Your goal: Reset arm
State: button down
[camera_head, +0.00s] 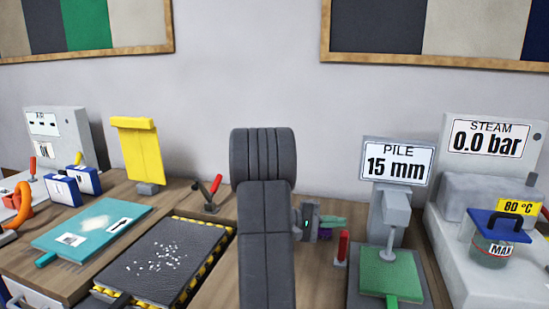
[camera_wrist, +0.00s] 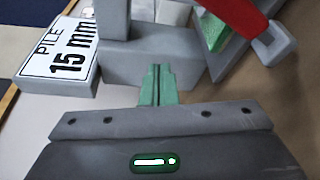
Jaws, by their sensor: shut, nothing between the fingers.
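My gripper (camera_wrist: 157,72) shows in the wrist view as a grey body with a lit green indicator and narrow green fingers, closed together with nothing between them. In the head view my dark arm stands upright in the middle and hides part of the bench behind it. My gripper (camera_head: 331,222) shows just right of the arm, pointing right towards the pile gauge (camera_head: 398,162), which reads 15 mm. The gauge also shows in the wrist view (camera_wrist: 66,50), tilted, beyond the fingers. I cannot tell the exact gap between them.
A red-handled part (camera_head: 342,247) stands between my gripper and the gauge. A steam unit (camera_head: 490,140) reading 0.0 bar stands at the right, with a blue-lidded pot (camera_head: 490,250). A black tray (camera_head: 165,260) with white bits and a teal board (camera_head: 95,228) lie left.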

jog(key=shift+w+n+p, duration=0.25)
jog(key=shift+n+p, duration=0.05)
jog(key=shift+p, duration=0.15)
jog(key=shift+f, duration=0.15)
jog(key=shift+s+b, duration=0.2)
jog(key=shift+b, duration=0.6)
